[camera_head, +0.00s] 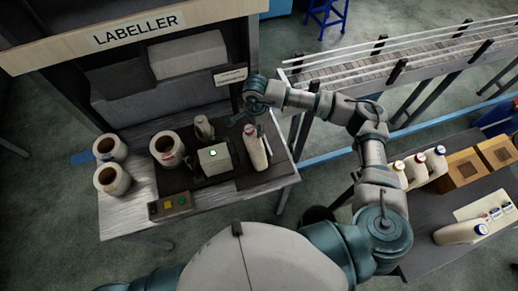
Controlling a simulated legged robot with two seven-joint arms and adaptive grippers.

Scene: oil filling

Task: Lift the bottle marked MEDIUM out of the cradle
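A cream bottle (255,152) with a red cap stands, slightly tilted, at the right of the dark plate on the labeller table. No marking on it can be read at this size, and its cradle cannot be made out clearly. My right arm reaches in from the right, and its gripper (251,109) is just above and behind the bottle's cap. The fingers are small and dark here; I cannot tell whether they are open or touch the cap. My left gripper is not in view.
A button box (174,206) sits at the front edge. A conveyor (400,62) runs behind right. The right table holds more bottles (417,170) and cardboard boxes (461,167).

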